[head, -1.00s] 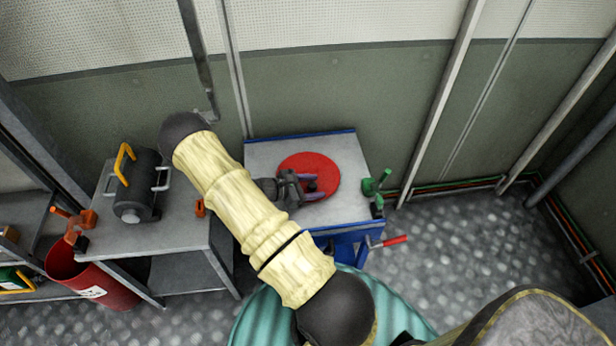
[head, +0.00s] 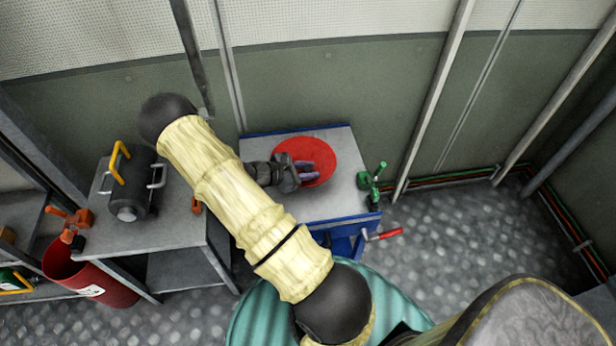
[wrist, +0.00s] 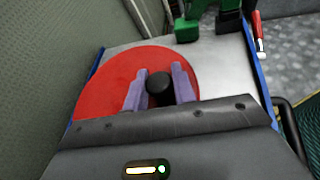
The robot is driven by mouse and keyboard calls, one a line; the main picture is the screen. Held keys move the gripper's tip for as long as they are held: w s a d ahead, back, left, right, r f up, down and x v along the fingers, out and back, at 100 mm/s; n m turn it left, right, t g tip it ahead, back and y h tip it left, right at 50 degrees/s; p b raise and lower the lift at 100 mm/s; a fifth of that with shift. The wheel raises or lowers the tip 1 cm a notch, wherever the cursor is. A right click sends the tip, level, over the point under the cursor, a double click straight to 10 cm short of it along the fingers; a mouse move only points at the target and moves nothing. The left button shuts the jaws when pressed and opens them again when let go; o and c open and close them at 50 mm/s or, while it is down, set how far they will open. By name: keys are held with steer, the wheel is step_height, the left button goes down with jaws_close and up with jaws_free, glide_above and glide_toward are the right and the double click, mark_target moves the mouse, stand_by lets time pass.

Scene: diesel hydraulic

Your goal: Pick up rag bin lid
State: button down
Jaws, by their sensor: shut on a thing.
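The rag bin lid (head: 318,150) is a round red disc over the blue-edged metal bench top (head: 345,190). In the wrist view the lid (wrist: 105,85) has a black round knob (wrist: 159,83) at its middle. My gripper (head: 308,172) is over the lid, and its purple fingers (wrist: 159,88) stand on either side of the knob, shut on it. I cannot tell whether the lid is touching the bench or a little above it. My gripper hides part of the lid in the head view.
A green clamp-like tool (head: 372,183) stands at the bench's right edge, close to the lid. A red-handled lever (head: 383,235) sticks out in front. A dark cylinder with handles (head: 130,185) is on the left table. A red bin (head: 92,278) stands below.

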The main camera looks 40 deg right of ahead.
step_height(320, 180, up, 5)
steer(key=shift+f, duration=0.1)
